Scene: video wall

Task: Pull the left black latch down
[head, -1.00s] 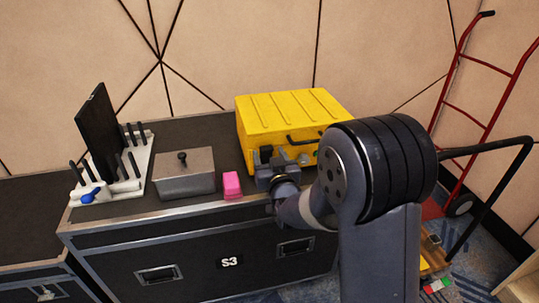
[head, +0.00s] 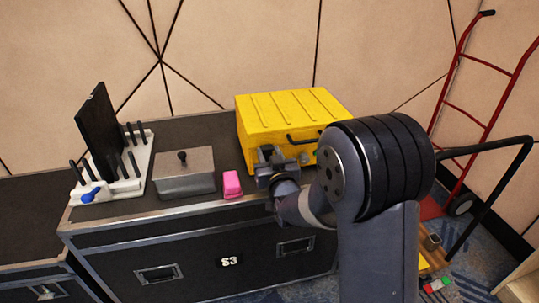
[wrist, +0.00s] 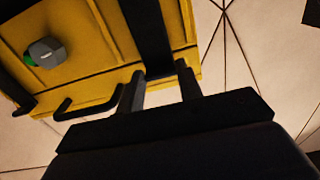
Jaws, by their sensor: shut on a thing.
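The yellow case (head: 290,112) stands on the black flight case, with its black handle (head: 305,136) on the front. My gripper (head: 278,156) is at the left part of the case's front and hides the left latch in the head view. In the wrist view, the black latch (wrist: 148,35) runs across the yellow face (wrist: 95,40) and its end lies between the two fingers of my gripper (wrist: 159,82). The gripper is shut on it. The handle (wrist: 88,107) is left of the fingers there. How far the latch is turned is hard to tell.
A pink block (head: 232,184) lies left of my gripper. A grey lidded box (head: 185,175) and a white rack (head: 120,180) with a black panel (head: 98,130) stand farther left. A red hand truck (head: 485,130) leans at the right. A grey part with green (wrist: 45,52) is on the case.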

